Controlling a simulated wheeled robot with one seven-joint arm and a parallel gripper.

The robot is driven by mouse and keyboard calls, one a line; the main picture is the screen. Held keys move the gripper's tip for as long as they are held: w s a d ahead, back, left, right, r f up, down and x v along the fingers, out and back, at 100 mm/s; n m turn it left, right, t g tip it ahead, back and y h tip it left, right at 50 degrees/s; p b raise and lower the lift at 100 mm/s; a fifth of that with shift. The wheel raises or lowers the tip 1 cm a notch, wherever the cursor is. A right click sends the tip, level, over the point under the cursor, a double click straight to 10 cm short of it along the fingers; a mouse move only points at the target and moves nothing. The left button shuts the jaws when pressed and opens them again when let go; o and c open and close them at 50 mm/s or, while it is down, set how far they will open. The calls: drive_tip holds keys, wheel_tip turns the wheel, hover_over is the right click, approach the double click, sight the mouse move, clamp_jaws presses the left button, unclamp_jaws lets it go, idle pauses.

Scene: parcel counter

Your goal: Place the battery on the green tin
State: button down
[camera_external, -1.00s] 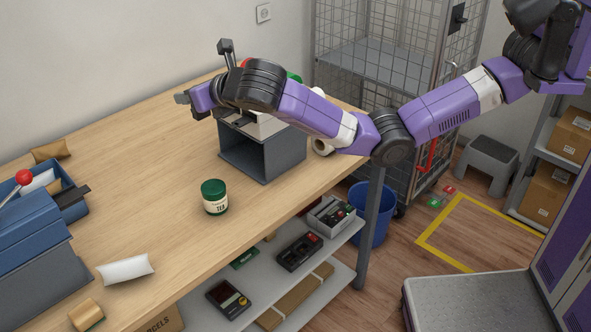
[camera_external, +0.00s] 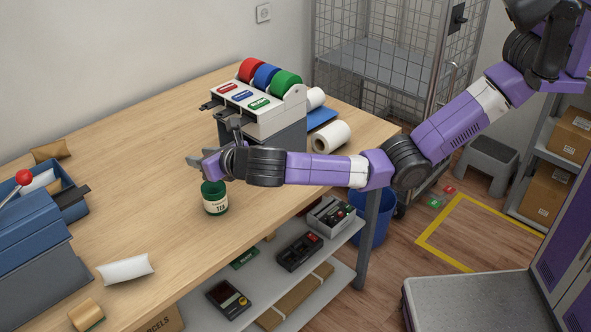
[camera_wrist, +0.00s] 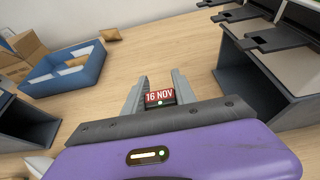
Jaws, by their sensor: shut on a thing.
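The green tin (camera_external: 215,203), a small round tin with a green lid and a pale label, stands upright on the counter. My gripper (camera_external: 196,161) is low over the counter, at the tin's upper back edge in the picture; I cannot tell whether they touch. In the wrist view my gripper (camera_wrist: 157,88) is shut on a small dark block (camera_wrist: 160,97) with a red face reading "16 NOV". I see no battery markings on it. The fingers hide it in the outside view. The tin does not show in the wrist view.
A grey dispenser (camera_external: 262,112) with red, blue and green rolls stands behind my arm. A white roll (camera_external: 331,137) lies to its right. A blue bin (camera_external: 70,201) and white pouch (camera_external: 125,269) are at the left.

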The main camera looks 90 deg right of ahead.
drive_tip(key=shift+f, duration=1.2)
drive_tip(key=shift+f, duration=0.1)
drive_tip(key=c, duration=1)
unclamp_jaws()
drive_tip(key=shift+f, duration=0.1)
drive_tip(key=shift+s+a+r, duration=0.1)
drive_tip(key=shift+r, duration=0.15)
drive_tip(key=v, duration=1.1)
drive_tip(key=shift+s+a, duration=0.25)
drive_tip(key=shift+s, duration=0.05)
